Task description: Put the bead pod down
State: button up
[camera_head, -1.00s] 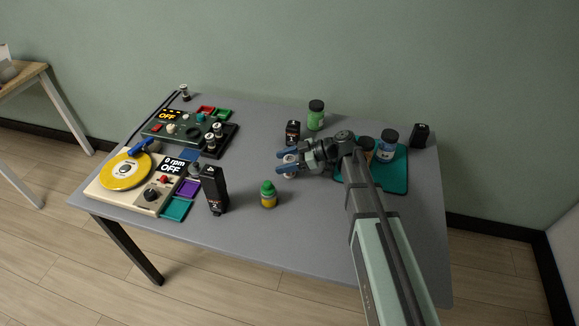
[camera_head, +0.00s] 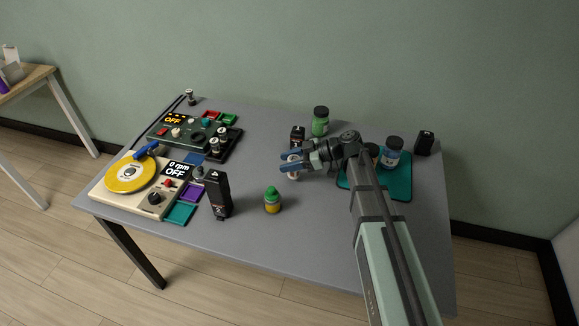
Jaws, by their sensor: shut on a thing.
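My gripper (camera_head: 288,164) is low over the middle of the grey table, its blue fingers pointing left. It is shut on a small pale, roundish thing, the bead pod (camera_head: 293,173), which is partly hidden by the fingers. I cannot tell whether the pod touches the table or hangs just above it.
The table (camera_head: 255,245) is bare in front. Behind are a dark bottle (camera_head: 297,137) and green jar (camera_head: 320,122). A teal mat (camera_head: 399,186) with a blue-labelled jar (camera_head: 392,152) lies right.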

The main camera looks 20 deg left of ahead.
notch_tip(320, 180, up, 7)
jog(key=shift+r, duration=0.2)
jog(key=s+a+n+g+h, duration=0.15)
jog(key=s+a, duration=0.35)
jog(key=a, duration=0.5)
jog(key=s+a+n+g, duration=0.1)
jog(key=s+a+g, duration=0.1)
jog(key=s+a, duration=0.6)
jog(key=s+a+n+g+h, duration=0.1)
jog(key=s+a+n, duration=0.15)
jog(key=a, duration=0.95)
jog(key=shift+m, duration=0.3)
jog(key=shift+s+d+f, duration=0.15)
jog(key=shift+f, duration=2.1)
jog(key=shift+s+d+f, duration=0.1)
jog(key=shift+f, duration=2.15)
jog(key=shift+f+g, duration=0.1)
jog(key=shift+g, duration=0.15)
jog(key=o, duration=1.2)
jog(key=shift+c, duration=0.2)
